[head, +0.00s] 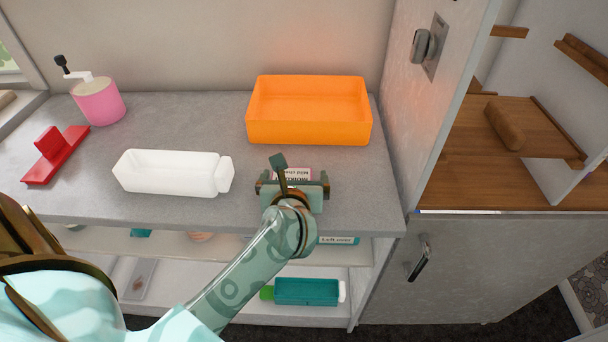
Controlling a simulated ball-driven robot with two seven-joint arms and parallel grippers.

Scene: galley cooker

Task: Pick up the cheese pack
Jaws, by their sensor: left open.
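I cannot make out a thing that is plainly the cheese pack. My left gripper (291,178) is over the front right part of the grey worktop, its two fingers spread apart. A small pale piece with dark and pinkish print (292,174) shows between or just behind the fingers. The gripper hides much of it, so I cannot tell whether it is a pack or a label, or whether the fingers touch it. My right gripper is not in view.
An orange tray (309,138) stands behind the gripper. A white container (165,185), a red object (50,160) and a pink grinder (99,104) stand to the left. A tall cabinet (425,110) bounds the right. A teal bottle (307,292) lies on a lower shelf.

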